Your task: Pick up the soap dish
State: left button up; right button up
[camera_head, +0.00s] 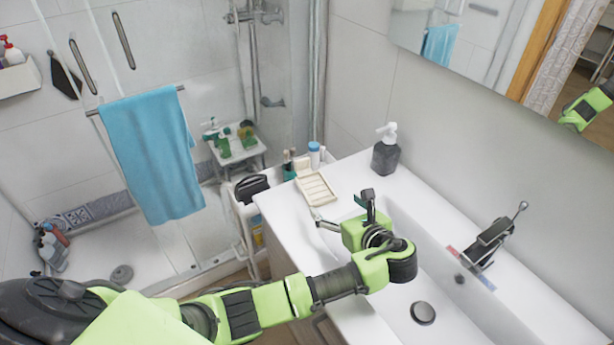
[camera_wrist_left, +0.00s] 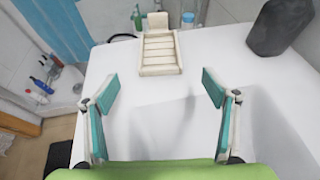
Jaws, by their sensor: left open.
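The soap dish (camera_head: 316,190) is a cream, slatted, rectangular dish lying near the back left corner of the white sink counter. In the left wrist view the soap dish (camera_wrist_left: 159,54) lies ahead of the fingers, with a raised block at its far end. My left gripper (camera_head: 342,210) is over the counter and basin edge, just short of the dish. In the left wrist view my left gripper (camera_wrist_left: 159,90) has its teal-padded fingers spread wide, empty, with the dish beyond them and between their lines. My right gripper does not show.
A dark soap dispenser (camera_head: 386,150) stands right of the dish on the counter. A cart (camera_head: 243,210) with small bottles is beside the counter's left end. The black faucet (camera_head: 492,240) is farther right by the basin. A blue towel (camera_head: 155,155) hangs at left.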

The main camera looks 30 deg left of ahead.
aim_at(326, 201)
pick_arm(q)
jog(key=x, duration=0.7)
jog(key=shift+w+a+p, duration=0.15)
jog(key=shift+w+p, duration=0.05)
jog(key=shift+p, duration=0.2)
jog(key=shift+w+a, duration=0.3)
jog(key=shift+a, duration=0.2)
jog(key=p+x, duration=0.1)
jog(key=x, duration=0.2)
jog(key=shift+a, duration=0.2)
jog(key=shift+w+a+f, duration=0.2)
jog(key=shift+w+a, duration=0.15)
jog(key=shift+w, duration=0.05)
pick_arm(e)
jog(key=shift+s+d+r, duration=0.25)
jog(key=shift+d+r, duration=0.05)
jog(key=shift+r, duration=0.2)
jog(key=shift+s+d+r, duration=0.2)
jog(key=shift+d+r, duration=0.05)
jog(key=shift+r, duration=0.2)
pick_arm(q)
jog(key=c, duration=1.2)
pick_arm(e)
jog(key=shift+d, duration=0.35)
